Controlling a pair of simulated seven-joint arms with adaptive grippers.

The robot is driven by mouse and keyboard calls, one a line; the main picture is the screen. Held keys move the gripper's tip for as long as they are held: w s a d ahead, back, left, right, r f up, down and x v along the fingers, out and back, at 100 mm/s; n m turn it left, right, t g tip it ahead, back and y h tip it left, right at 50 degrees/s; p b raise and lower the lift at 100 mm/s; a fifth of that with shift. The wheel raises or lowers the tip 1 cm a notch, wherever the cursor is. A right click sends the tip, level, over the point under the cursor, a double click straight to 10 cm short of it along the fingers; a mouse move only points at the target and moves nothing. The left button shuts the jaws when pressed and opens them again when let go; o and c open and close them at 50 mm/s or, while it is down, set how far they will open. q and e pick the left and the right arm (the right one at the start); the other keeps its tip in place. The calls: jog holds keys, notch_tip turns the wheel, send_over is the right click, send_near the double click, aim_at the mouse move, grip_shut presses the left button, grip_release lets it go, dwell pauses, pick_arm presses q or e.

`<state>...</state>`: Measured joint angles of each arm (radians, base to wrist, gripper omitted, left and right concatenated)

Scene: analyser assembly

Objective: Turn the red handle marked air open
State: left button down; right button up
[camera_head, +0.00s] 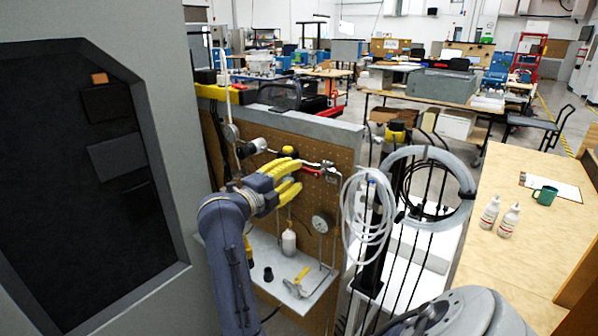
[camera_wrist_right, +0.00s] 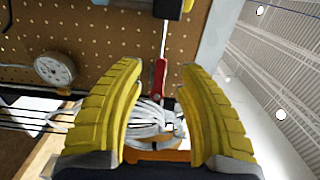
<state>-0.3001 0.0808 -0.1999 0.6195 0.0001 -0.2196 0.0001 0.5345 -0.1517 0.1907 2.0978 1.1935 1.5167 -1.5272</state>
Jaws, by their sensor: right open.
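The red handle (camera_head: 310,172) is on the piping at the upper right of the pegboard panel. In the right wrist view the red handle (camera_wrist_right: 160,77) appears upright between my two yellow fingers, with a thin metal rod or pipe running up from it. My right gripper (camera_head: 299,178) is at the panel, with its yellow fingers pointing right toward the handle. The right wrist view shows the gripper (camera_wrist_right: 160,75) open, its fingers apart on either side of the handle. I cannot tell whether they touch it. The marking on the handle is not readable. My left gripper is not in view.
A pressure gauge (camera_head: 320,222) hangs below the handle. A coiled clear hose (camera_head: 368,218) hangs just right of the panel. A white bottle (camera_head: 289,242) is above a shelf (camera_head: 315,289) with a yellow-handled part (camera_head: 298,282). A grey cabinet (camera_head: 180,120) stands left.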

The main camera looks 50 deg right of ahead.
jog(key=shift+s+a, duration=0.2)
jog(key=shift+a, duration=1.4)
